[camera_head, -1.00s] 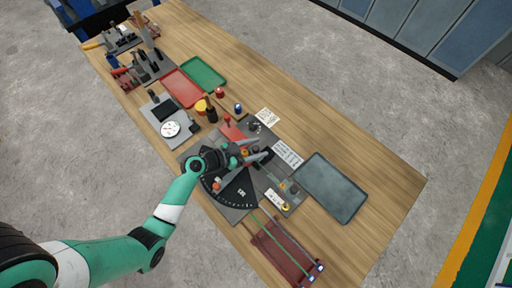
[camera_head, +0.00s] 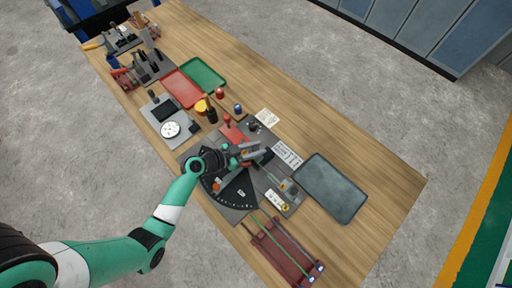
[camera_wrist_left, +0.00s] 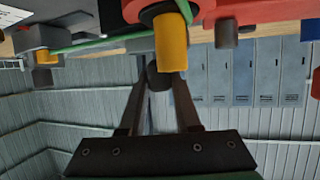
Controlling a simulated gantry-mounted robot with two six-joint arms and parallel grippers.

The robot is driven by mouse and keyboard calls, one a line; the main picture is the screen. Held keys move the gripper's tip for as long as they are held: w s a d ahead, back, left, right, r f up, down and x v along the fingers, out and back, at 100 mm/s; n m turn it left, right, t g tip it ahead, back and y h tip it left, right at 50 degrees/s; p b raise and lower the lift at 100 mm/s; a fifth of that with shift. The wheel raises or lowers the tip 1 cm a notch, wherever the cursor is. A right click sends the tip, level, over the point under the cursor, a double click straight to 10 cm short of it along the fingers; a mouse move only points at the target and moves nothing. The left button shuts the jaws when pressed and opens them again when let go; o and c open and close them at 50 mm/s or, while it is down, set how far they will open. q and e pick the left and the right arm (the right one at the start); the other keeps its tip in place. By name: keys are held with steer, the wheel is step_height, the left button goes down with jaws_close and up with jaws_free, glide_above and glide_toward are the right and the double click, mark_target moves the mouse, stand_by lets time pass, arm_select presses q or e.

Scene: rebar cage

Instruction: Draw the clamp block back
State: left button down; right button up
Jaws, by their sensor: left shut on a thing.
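My left gripper (camera_head: 252,151) is over the bending fixture on the bench. Its fingers are close together, and in the left wrist view they converge on a small dark piece (camera_wrist_left: 160,76), which looks like part of the clamp block. The fingertips hide most of it. A yellow cylinder (camera_wrist_left: 171,42) hangs in front of it under a red part (camera_wrist_left: 200,10). A green rod (camera_wrist_left: 95,43) runs off to the left of the cylinder; it also shows on the fixture plate (camera_head: 272,178). The black angle scale (camera_head: 238,190) lies beside my gripper. My right gripper is in neither view.
A red rack (camera_head: 283,252) with green rod is at the bench's front edge. A dark grey tray (camera_head: 331,187) lies to the right. Red (camera_head: 183,88) and green (camera_head: 204,74) trays, a dial gauge (camera_head: 170,129) and tools stand farther back. The bench's right end is clear.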

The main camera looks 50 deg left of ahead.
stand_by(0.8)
arm_select(q)
steer(key=shift+w+f+b, duration=0.2)
steer(key=shift+w+b, duration=0.15)
steer(key=shift+b, duration=0.05)
steer(key=shift+w+b, duration=0.45)
steer(key=shift+w, duration=0.4)
steer(key=shift+s+r, duration=0.1)
steer(key=c, duration=0.6)
jaws_free()
steer(key=shift+w, duration=0.2)
steer(key=shift+r, duration=0.1)
